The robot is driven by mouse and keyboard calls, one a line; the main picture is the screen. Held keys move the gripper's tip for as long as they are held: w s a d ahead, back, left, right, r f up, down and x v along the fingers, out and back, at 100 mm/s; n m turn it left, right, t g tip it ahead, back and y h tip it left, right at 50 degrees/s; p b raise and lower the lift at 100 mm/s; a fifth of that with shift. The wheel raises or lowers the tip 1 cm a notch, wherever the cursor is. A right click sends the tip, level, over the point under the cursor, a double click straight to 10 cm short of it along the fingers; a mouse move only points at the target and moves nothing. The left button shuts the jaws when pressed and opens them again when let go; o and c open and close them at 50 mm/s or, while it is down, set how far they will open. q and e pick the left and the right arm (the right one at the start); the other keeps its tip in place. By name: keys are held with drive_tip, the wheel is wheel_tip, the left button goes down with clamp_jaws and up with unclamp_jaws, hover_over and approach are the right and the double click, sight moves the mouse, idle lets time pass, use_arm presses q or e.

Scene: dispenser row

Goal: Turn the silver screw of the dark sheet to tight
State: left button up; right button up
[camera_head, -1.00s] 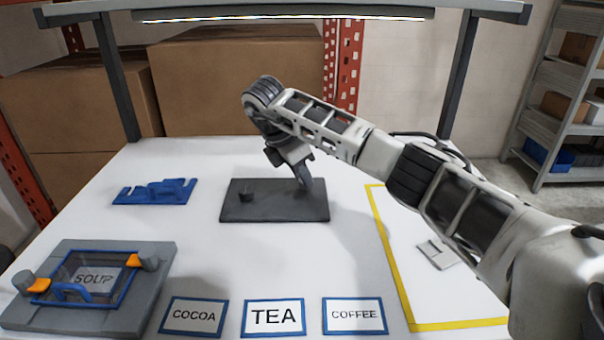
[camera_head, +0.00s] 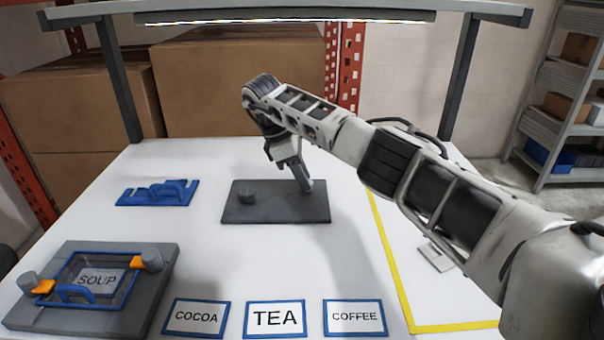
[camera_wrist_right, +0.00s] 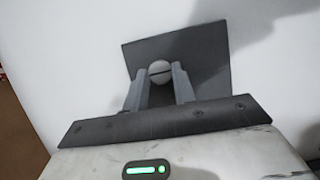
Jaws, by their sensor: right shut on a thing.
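The dark sheet (camera_head: 275,212) lies flat on the white table, ahead of me. In the right wrist view, the round silver screw (camera_wrist_right: 160,69) shows a dark slot running nearly across the picture. The fingers of my right gripper (camera_wrist_right: 160,78) are shut on it, one on each side, over the dark sheet (camera_wrist_right: 205,55). My left gripper is not in view.
A blue rack (camera_head: 158,193) lies left of the sheet. A grey fixture (camera_head: 140,300) with a SOUP panel is front left. COCOA (camera_head: 195,318), TEA (camera_head: 274,319) and COFFEE (camera_head: 356,317) cards lie in front. A yellow line (camera_head: 395,275) marks the right side.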

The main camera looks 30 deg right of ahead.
drive_tip(key=shift+w+r, duration=0.15)
drive_tip(key=shift+r, duration=0.15)
drive_tip(key=o, duration=1)
drive_tip(key=shift+f, duration=0.1)
drive_tip(key=p+v, duration=0.2)
drive_tip(key=v, duration=0.1)
drive_tip(key=p+v, duration=0.2)
drive_tip(key=shift+s+d, duration=0.15)
drive_tip(key=shift+s, duration=0.15)
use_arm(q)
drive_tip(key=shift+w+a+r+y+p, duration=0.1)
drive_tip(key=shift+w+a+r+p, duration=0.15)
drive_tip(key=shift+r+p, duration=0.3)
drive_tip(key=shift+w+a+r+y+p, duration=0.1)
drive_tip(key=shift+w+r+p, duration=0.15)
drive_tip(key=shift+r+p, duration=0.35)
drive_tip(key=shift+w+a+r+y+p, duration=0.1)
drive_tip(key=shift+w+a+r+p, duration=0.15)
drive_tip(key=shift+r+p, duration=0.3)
use_arm(e)
drive_tip(key=shift+v, duration=5.65)
drive_tip(key=shift+f, duration=0.1)
